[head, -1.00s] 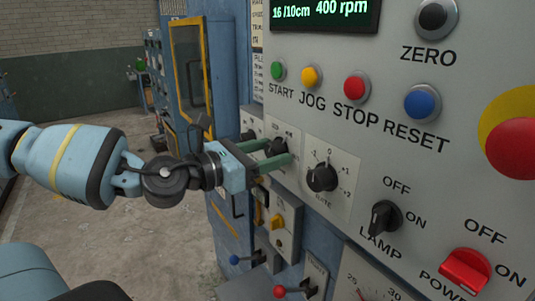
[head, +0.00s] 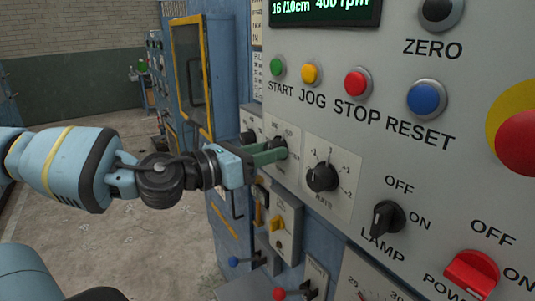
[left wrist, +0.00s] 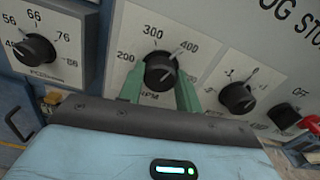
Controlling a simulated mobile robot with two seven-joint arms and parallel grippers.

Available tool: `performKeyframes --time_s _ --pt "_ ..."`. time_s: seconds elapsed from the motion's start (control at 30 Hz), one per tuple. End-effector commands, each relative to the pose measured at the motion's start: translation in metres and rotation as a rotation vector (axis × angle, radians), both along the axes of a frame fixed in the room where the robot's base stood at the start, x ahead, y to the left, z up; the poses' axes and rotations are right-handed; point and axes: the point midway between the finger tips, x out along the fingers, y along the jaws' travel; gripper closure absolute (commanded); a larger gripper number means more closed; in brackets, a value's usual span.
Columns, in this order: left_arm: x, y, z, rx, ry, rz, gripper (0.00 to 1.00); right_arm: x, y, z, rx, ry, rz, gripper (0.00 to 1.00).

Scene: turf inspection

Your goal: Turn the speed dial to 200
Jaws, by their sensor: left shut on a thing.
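The speed dial (head: 280,143) is a black round knob on a light plate of the machine panel, partly hidden by my fingers in the head view. In the left wrist view the dial (left wrist: 159,72) sits among the marks 200, 300 and 400, with RPM below. Its white pointer line aims up and right, toward 400. My left gripper (head: 270,152) reaches in from the left and is shut on the dial, with one green finger on each side of it in the left wrist view (left wrist: 160,84). The display (head: 325,8) reads 400 rpm. My right gripper is not in view.
Start (head: 277,67), jog, stop and reset buttons are above. Red and blue ball levers (head: 279,294) stick out below. Open floor lies left.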

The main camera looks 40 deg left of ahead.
Motion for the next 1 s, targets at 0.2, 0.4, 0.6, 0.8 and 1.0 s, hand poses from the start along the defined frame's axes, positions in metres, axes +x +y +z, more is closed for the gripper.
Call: performKeyframes --time_s 0.2,0.4,0.6,0.8,1.0 --pt "0.001 0.000 -0.003 -0.185 0.076 -0.001 0.89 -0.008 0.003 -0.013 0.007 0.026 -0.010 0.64" --pt "0.000 0.000 -0.003 -0.361 0.150 0.000 0.89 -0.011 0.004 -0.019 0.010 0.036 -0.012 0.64" --pt "0.000 0.000 -0.002 -0.536 0.223 -0.001 0.89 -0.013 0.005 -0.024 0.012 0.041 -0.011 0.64" --pt "0.000 -0.001 -0.002 -0.711 0.296 -0.001 0.89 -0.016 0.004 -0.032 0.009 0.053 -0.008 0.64" --pt "0.000 -0.001 -0.002 -0.887 0.370 -0.001 0.89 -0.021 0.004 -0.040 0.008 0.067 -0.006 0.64"
